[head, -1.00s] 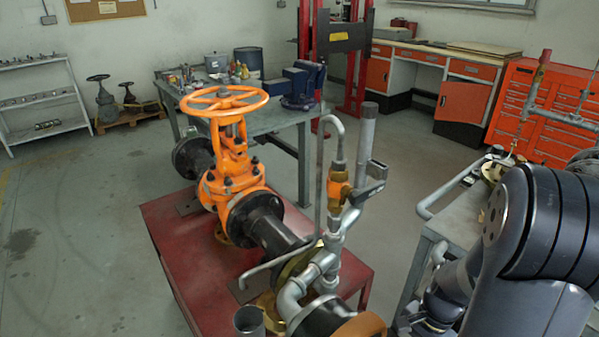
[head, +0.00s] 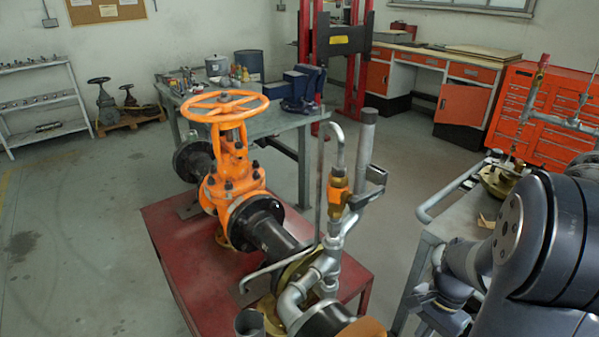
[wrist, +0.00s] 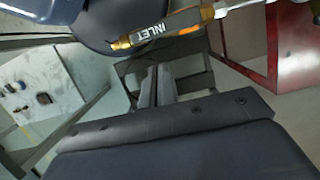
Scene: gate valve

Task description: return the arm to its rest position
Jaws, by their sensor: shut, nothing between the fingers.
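My gripper (wrist: 157,88) shows in the wrist view with its two dark fingers close together, shut and empty. It touches nothing that I can see. In the head view my arm fills the lower right corner, folded beside the grey cart; the fingers cannot be made out there. The orange gate valve (head: 231,180) with its orange handwheel (head: 224,106) stands on the red bench (head: 185,255), well to the left of my arm. In the wrist view a pipe piece with a white INLET label (wrist: 165,28) crosses above the fingers.
A grey pipe stand with a brass valve (head: 338,195) rises between the gate valve and my arm. The grey cart (head: 440,225) with fittings stands close to my arm. A grey workbench (head: 285,125) and orange tool cabinet (head: 560,100) are behind.

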